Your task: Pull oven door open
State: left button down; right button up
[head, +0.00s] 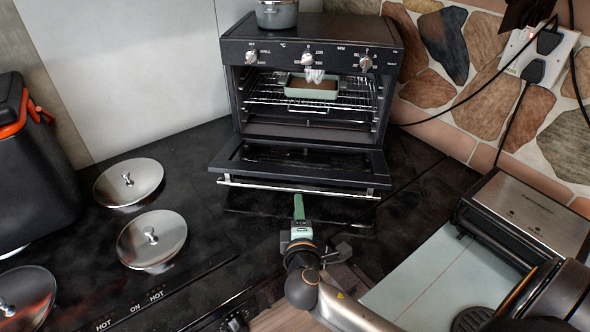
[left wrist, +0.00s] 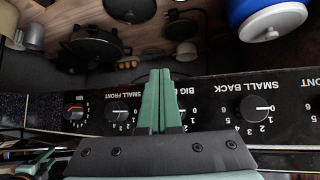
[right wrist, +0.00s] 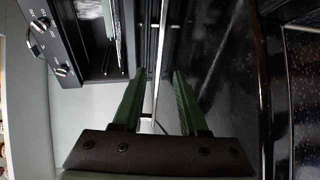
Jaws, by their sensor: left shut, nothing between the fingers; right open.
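The black toaster-style oven (head: 312,40) stands on the dark counter in the head view. Its door (head: 300,160) is folded down and open, with a silver handle bar (head: 300,187) along its front edge. My right gripper (head: 298,205) is just in front of the handle in the head view. In the right wrist view, its green fingers (right wrist: 160,72) are spread, and the silver handle bar (right wrist: 158,60) shows between them; I cannot tell whether they touch it. My left gripper (left wrist: 160,75) shows only in the left wrist view, shut and empty, before a stove knob panel (left wrist: 205,112).
A baking dish (head: 311,88) sits on the oven rack. A grey pot (head: 277,13) stands on top. Round metal burner covers (head: 152,240) are at left, beside a black-and-red appliance (head: 30,160). A metal-topped grill (head: 530,222) is at right. A power cord (head: 470,104) hangs behind.

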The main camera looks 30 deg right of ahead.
aim_at(296, 186)
jog(key=shift+w+d, duration=0.1)
jog(key=shift+w, duration=0.1)
jog(key=shift+w+d, duration=0.15)
jog(key=shift+w, duration=0.1)
jog(key=x, duration=0.4)
jog(key=shift+w+d, duration=0.15)
jog(key=b+x, duration=0.2)
jog(key=x, duration=0.4)
jog(key=shift+f+b, duration=0.2)
jog(key=shift+b, duration=0.15)
jog(key=shift+w+d, duration=0.2)
jog(key=shift+w, duration=0.3)
jog(key=shift+c, duration=0.4)
grip_shut()
